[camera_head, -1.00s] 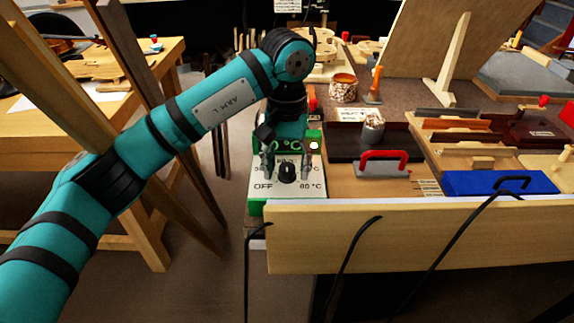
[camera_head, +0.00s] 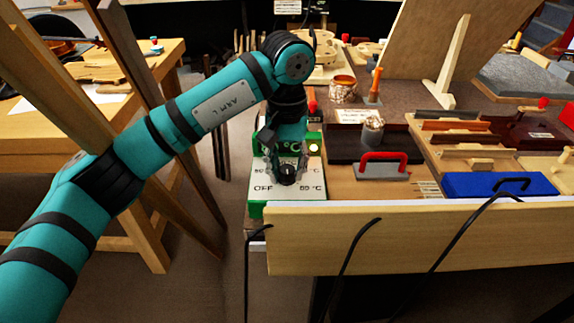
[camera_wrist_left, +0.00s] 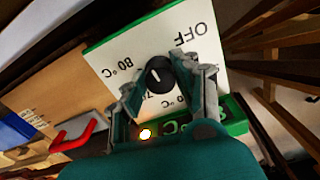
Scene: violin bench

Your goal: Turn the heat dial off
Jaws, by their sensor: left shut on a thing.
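The heat dial (camera_head: 287,174) is a small black knob on the white sloped face of a green-edged control box (camera_head: 257,208) at the bench's front left corner. OFF is printed at the face's lower left and a °C mark at its lower right. The dial also shows in the left wrist view (camera_wrist_left: 159,75); I cannot tell surely which mark it points at. My left gripper (camera_head: 287,170) reaches down from behind the box and is shut on the dial, one finger on each side. Its fingers also show in the left wrist view (camera_wrist_left: 164,82). My right gripper is out of view.
A lamp (camera_head: 314,147) glows beside the partly hidden display. A red-handled tool (camera_head: 382,163) and a blue block (camera_head: 500,184) lie to the right. Black cables hang over the wooden front board (camera_head: 420,235). A wooden table (camera_head: 120,105) stands at the left.

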